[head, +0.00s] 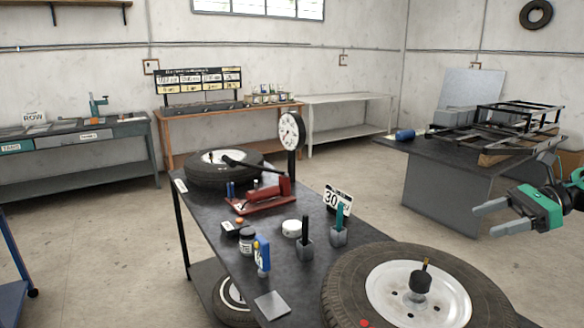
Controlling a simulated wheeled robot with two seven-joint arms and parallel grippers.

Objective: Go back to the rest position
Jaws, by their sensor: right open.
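My right gripper (492,220) is at the right edge of the head view, with grey fingers and a teal body. Its two fingers are spread apart and nothing is between them. It is in the air, above and to the right of the big wheel (345,284) on the dark workbench (205,221), apart from both. My left gripper is not in view.
The workbench also bears a far wheel (200,175), a red tool (272,200), a dial gauge (291,131), a 30 sign (338,201) and small bottles. A second table (450,193) with a black frame (510,121) stands behind my right gripper. Open floor lies left of the workbench.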

